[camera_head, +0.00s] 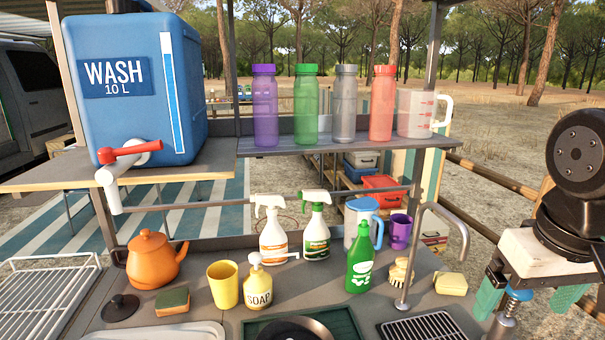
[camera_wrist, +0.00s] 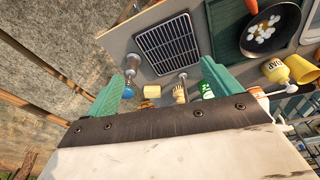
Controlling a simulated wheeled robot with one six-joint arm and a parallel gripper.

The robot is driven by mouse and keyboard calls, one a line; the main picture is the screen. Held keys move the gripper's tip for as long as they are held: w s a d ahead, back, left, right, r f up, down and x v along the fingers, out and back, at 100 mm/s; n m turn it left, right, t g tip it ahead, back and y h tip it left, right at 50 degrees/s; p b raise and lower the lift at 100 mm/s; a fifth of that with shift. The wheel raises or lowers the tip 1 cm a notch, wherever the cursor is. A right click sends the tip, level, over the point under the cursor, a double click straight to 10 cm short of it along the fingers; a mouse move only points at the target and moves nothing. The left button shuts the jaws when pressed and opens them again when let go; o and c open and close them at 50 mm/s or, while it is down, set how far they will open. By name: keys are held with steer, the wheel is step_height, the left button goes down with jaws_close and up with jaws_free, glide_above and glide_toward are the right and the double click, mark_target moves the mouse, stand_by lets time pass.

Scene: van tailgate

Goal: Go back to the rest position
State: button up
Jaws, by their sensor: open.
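My gripper (camera_head: 526,298) is at the right side of the head view, by the right end of the counter. Its white body faces down and its two teal fingers are spread apart. In the wrist view my gripper (camera_wrist: 165,80) is open, with nothing held between the fingers. A metal post with a blue knob (camera_head: 518,294) stands close to the fingers in the head view. The blue knob also shows near the left finger in the wrist view (camera_wrist: 128,92). I cannot tell how far it is from the fingers.
The grey counter holds a sponge block (camera_head: 451,284), a brush (camera_head: 401,272), a metal tap (camera_head: 404,285), a green bottle (camera_head: 360,262) and a drain grate (camera_head: 421,328). A shelf (camera_head: 340,145) with several bottles runs above. A wooden rail (camera_head: 480,180) lies behind my arm.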

steer(key=shift+g, duration=0.5)
steer(key=s+f, duration=0.1)
steer(key=s, duration=0.1)
steer(key=s+a+f, duration=0.1)
steer(key=s+f, duration=0.1)
steer(key=shift+s+f, duration=0.2)
